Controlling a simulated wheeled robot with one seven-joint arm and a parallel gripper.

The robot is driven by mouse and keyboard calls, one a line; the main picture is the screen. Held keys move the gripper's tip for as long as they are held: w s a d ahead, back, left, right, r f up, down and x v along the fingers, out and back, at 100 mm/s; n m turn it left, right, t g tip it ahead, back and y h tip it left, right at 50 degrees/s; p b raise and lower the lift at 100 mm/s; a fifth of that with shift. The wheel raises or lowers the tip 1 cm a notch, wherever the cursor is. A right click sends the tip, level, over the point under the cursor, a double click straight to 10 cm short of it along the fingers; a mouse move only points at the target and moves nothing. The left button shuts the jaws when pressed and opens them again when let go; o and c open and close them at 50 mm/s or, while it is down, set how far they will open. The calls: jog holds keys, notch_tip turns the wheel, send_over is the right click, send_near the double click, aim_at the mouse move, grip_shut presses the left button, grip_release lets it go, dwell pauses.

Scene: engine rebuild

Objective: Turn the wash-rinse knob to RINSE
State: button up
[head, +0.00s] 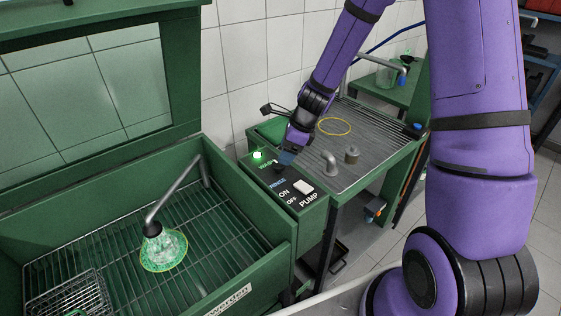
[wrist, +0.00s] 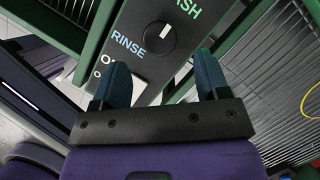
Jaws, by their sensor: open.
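The wash-rinse knob (wrist: 160,38) is a round black dial with a white pointer mark. In the wrist view its mark points up and to the right, toward the partly cut-off WASH label (wrist: 184,8) and away from the RINSE label (wrist: 128,44). My gripper (wrist: 163,80) is open and empty; the knob shows beyond and between its two blue-green fingertips, apparently untouched. In the head view my gripper (head: 287,157) is low over the green control box (head: 256,196), close to the knob (head: 279,169).
A lit green lamp (head: 257,155) and a white pump switch (head: 303,187) flank the knob. The green wash tub (head: 60,240) with its nozzle (head: 153,229) and foamy spray is at left. A grated bench (head: 375,140) with a yellow ring (head: 334,127) and small parts is at right.

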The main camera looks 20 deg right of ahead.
aim_at(278, 167)
jog(key=shift+x, duration=2.55)
jog(key=shift+c, duration=0.5)
jog(key=c, duration=0.8)
